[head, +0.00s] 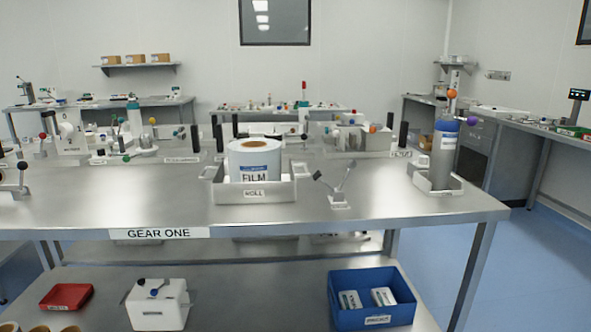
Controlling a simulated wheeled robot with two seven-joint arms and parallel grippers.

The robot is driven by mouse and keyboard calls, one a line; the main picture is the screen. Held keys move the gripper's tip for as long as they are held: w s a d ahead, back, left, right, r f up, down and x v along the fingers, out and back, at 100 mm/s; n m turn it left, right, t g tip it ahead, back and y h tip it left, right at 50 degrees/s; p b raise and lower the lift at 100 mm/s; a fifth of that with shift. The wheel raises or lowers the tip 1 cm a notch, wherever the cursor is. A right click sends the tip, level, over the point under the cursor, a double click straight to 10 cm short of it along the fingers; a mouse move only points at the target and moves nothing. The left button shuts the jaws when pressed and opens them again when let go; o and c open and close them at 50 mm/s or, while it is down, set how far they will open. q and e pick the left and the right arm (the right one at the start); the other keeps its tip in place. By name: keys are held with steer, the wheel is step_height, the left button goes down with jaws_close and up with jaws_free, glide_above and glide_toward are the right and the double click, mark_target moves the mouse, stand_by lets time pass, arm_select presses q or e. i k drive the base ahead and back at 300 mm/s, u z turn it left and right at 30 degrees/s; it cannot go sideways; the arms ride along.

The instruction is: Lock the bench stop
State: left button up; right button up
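No part in view carries a label that I can read as bench stop. A small metal fixture (339,202) with two thin levers spread in a V stands near the front edge of the steel bench (300,217), right of the film roll. Its label is too small to read. At the left edge of the bench is another small fixture (20,182) with a dark ball-ended lever, partly cut off by the frame. I cannot tell which of these is the bench stop. Neither of my grippers is in view.
The FILM roll (258,160) sits in a metal ROLL tray (253,196). A grey cylinder (443,157) stands in a holder at the right. Devices with knobs and black posts line the bench's back. A blue bin (372,318) and red tray (67,297) are on the lower shelf.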

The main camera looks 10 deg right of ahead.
mark_target(352, 164)
steer(key=u, duration=0.55)
steer(key=k, duration=1.35)
steer(key=u, duration=0.2)
steer(key=i, duration=0.3)
steer(key=z, duration=0.9)
steer(key=i, duration=1.5)
steer(key=u, duration=0.6)
